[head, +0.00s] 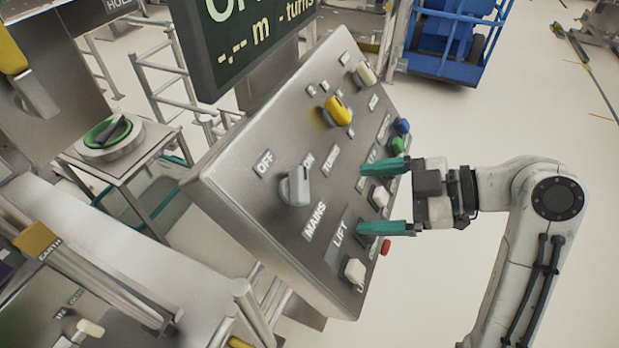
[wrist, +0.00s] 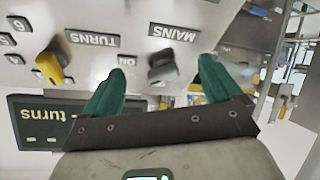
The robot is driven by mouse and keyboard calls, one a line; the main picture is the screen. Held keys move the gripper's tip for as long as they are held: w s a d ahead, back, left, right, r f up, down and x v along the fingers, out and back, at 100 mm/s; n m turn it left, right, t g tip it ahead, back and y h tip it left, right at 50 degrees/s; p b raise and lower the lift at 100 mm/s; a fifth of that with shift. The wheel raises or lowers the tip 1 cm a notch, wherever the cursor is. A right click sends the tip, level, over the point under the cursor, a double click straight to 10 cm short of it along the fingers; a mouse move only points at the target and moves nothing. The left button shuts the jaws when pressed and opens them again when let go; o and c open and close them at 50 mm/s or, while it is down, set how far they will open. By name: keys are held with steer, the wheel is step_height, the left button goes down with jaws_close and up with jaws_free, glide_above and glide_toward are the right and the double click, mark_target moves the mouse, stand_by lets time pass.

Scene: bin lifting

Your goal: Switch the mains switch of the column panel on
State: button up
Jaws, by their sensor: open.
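The mains switch (head: 294,187) is a grey rotary knob on the sloped metal column panel (head: 232,207), above the MAINS label and between the OFF and ON labels. I cannot tell clearly which label its handle points to. In the wrist view the panel appears upside down, with the grey mains switch (wrist: 162,67) seen between my fingers. My gripper (head: 367,199) is open, with two green fingers spread. In the head view it is right of the mains switch, apart from it, over the panel's right side. Nothing is between the fingers.
A yellow knob (head: 337,111) sits higher on the panel, also in the wrist view (wrist: 55,62). White, green, blue and red controls line the right side, partly behind my fingers. A dark display (head: 245,42) stands above. Left is a green-ringed round control (head: 110,134).

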mark_target(306, 185)
step_height(306, 185, up, 5)
steer(key=a+n+g+y, duration=0.1)
steer(key=n, duration=0.3)
steer(key=p+x, duration=0.2)
steer(key=x, duration=0.8)
steer(key=shift+a, duration=0.4)
steer(key=shift+c, duration=0.3)
steer(key=shift+s, duration=0.1)
steer(key=c, duration=0.9)
